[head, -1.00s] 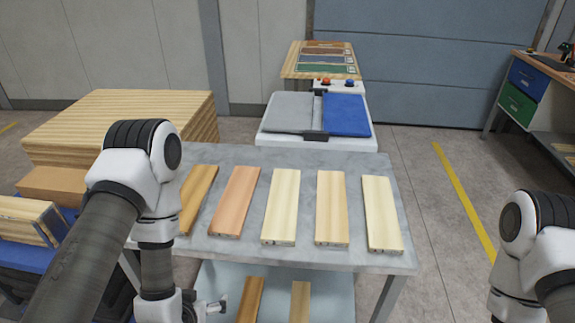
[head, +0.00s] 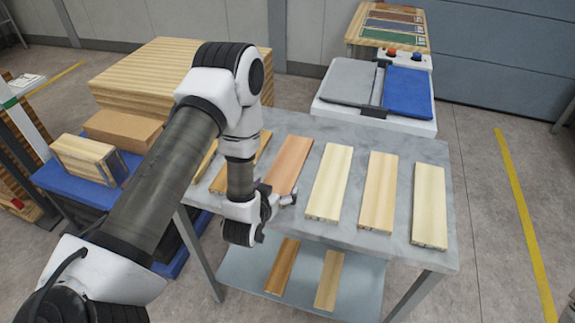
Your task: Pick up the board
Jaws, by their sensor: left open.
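Several wooden boards lie side by side on a grey table (head: 395,258). They include a reddish board (head: 290,160), a pale board (head: 329,182), a light tan board (head: 378,191), a cream board (head: 430,206) at the right, and a brown board (head: 252,168) partly behind my left arm. My left gripper (head: 285,196) is open, at the near end of the reddish board. I cannot tell whether it touches that board. My right gripper is out of view.
Two more boards (head: 281,267) lie on the lower shelf. A roller coater (head: 408,122) with grey and blue covers stands behind the table, with a panel stand (head: 360,45) beyond. Stacked wood (head: 150,70) and a blue platform (head: 55,178) are at left.

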